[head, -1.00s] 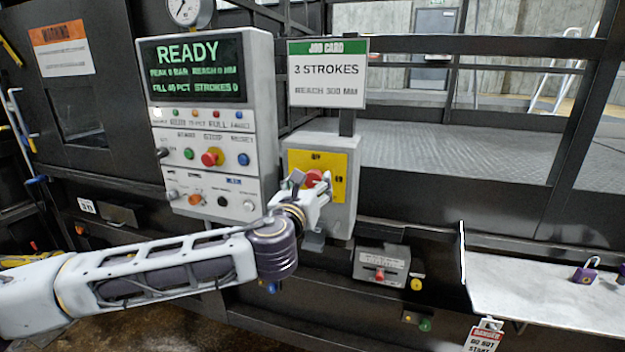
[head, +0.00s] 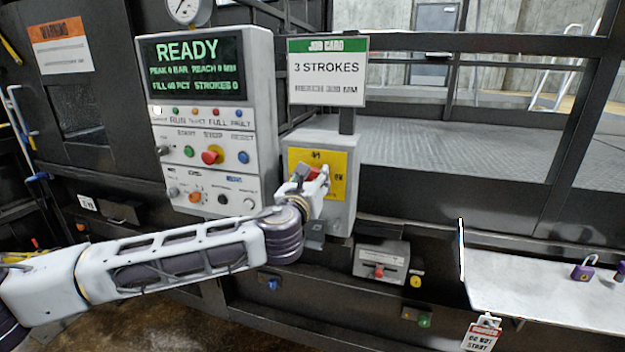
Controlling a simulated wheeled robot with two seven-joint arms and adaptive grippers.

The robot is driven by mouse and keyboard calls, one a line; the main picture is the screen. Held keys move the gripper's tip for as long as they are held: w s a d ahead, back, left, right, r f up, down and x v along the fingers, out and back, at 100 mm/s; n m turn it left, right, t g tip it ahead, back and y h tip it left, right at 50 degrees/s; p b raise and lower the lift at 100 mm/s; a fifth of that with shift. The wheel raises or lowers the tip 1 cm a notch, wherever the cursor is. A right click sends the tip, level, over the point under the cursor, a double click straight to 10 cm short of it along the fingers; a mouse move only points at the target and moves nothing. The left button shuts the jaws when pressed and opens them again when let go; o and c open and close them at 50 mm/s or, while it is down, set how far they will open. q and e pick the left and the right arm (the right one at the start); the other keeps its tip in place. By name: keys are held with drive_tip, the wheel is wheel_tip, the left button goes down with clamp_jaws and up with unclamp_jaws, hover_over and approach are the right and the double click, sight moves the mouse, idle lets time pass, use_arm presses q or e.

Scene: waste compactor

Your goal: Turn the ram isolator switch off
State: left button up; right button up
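The gripper hides the handle's lower part, and I cannot tell how firmly the fingers are closed. My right gripper is not in view.
A control panel (head: 212,120) reading READY stands left of the isolator box. A job card (head: 327,72) is above it. A small grey box with a red control (head: 381,264) is lower right. A shelf (head: 530,285) holds a purple padlock (head: 584,269).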

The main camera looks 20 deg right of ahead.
use_arm(q)
drive_tip(key=c, duration=0.4)
drive_tip(key=shift+n, duration=0.4)
drive_tip(key=n, duration=0.3)
drive_tip(key=shift+f+b, duration=0.1)
drive_tip(key=shift+b, duration=0.2)
drive_tip(key=n, duration=0.8)
drive_tip(key=shift+w+a+n+g, duration=0.1)
drive_tip(key=shift+n+g, duration=0.2)
drive_tip(key=shift+g, duration=0.1)
drive_tip(key=n+p, duration=0.1)
drive_tip(key=n, duration=0.3)
drive_tip(key=shift+n+h, duration=0.3)
drive_tip(key=shift+n, duration=0.1)
